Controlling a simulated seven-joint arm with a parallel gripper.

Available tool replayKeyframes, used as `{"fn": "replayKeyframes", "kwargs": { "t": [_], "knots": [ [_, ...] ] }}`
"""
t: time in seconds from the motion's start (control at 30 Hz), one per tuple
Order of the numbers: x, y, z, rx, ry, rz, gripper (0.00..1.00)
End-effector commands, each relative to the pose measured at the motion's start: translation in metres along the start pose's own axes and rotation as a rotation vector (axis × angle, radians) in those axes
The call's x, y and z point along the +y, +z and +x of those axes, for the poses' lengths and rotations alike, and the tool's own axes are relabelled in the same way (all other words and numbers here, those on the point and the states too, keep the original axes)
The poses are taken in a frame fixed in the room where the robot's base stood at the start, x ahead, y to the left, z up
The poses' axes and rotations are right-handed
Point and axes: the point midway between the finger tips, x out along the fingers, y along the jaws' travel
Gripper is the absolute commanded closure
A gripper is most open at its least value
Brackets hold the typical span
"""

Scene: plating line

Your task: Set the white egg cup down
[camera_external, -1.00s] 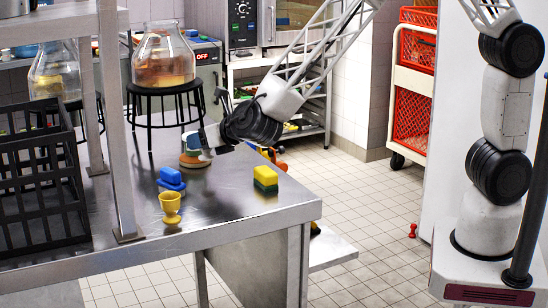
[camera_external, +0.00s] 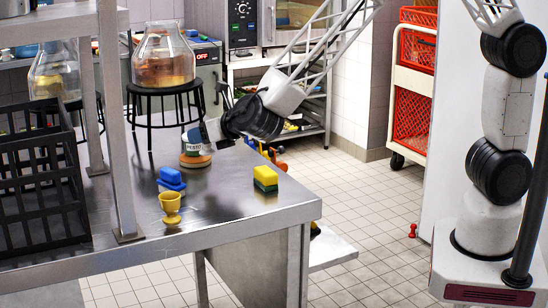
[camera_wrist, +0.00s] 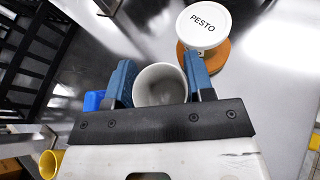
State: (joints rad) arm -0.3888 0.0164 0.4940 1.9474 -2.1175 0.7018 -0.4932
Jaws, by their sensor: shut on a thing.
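The white egg cup (camera_wrist: 160,90) sits between the two blue fingers of my gripper (camera_wrist: 160,76) in the wrist view, its round open mouth facing the camera. The fingers are shut on its sides. In the outside view my gripper (camera_external: 208,132) hangs above the steel table, close to the pesto jar. I cannot make out the white egg cup clearly there. Its foot and its height above the table do not show.
The pesto jar (camera_external: 193,142), white-lidded (camera_wrist: 204,24), stands on an orange round base (camera_external: 196,160). A blue object (camera_external: 171,180), a yellow egg cup (camera_external: 171,208) and a yellow-green sponge (camera_external: 265,180) stand nearby. A black crate (camera_external: 40,190) is at left. The table's front middle (camera_external: 220,215) is clear.

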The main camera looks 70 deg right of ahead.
Motion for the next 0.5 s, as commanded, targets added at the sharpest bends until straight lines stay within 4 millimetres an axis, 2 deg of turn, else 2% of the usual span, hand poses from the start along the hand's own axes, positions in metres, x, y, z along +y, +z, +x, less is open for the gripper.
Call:
{"fn": "replayKeyframes", "kwargs": {
  "t": [0.23,0.5],
  "knots": [
    [0.005,0.040,-0.017,-0.003,0.002,0.003,0.75],
    [0.013,0.022,-0.059,-0.009,-0.017,0.018,0.75]
  ]
}}
